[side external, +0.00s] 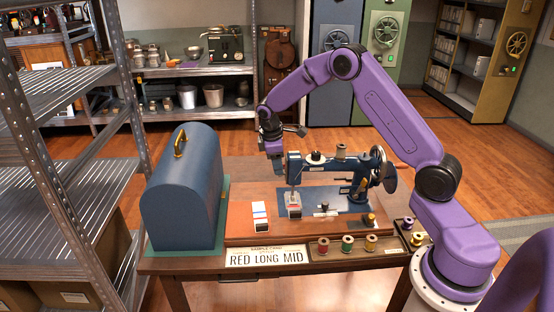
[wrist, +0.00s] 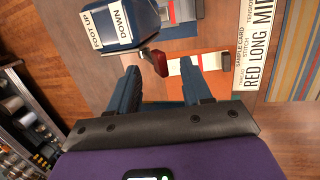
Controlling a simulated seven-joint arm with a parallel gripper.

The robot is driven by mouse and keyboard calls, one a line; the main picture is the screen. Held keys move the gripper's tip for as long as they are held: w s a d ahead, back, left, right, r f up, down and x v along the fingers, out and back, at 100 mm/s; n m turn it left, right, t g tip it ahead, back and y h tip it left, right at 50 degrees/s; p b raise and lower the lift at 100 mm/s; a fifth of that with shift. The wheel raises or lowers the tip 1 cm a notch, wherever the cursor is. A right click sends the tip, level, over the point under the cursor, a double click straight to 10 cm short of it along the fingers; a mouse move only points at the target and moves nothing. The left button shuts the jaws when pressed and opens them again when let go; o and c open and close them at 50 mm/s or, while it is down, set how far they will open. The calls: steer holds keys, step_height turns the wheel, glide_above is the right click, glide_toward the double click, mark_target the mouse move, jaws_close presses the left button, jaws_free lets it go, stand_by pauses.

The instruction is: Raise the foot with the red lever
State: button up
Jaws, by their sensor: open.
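The blue sewing machine (side external: 335,172) stands on a wooden base on the table. Its head shows at the top of the wrist view (wrist: 115,22), with labels reading "FOOT UP" and "DOWN". The red lever (wrist: 155,62) sticks out beside these labels; I cannot make it out in the side view. My gripper (wrist: 160,68) is open, with the lever between or just beyond its fingertips; contact is not clear. In the side view my gripper (side external: 275,168) is behind and left of the machine head. The foot's height is unclear.
A card (side external: 265,257) reads "RED LONG MID". A striped cloth piece (side external: 260,215) lies on the base. Thread spools (side external: 347,243) stand along the front right. A metal shelf (side external: 70,150) is at left.

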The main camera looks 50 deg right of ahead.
steer(key=shift+d+f, duration=0.1)
steer(key=shift+f, duration=0.2)
steer(key=shift+w+d, duration=0.1)
steer(key=shift+w+d+r, duration=0.35)
steer(key=shift+w+d, duration=0.1)
stand_by(0.3)
steer(key=w+d+f, duration=0.1)
steer(key=w+d, duration=0.3)
steer(key=shift+w+d+f, duration=0.2)
stand_by(1.4)
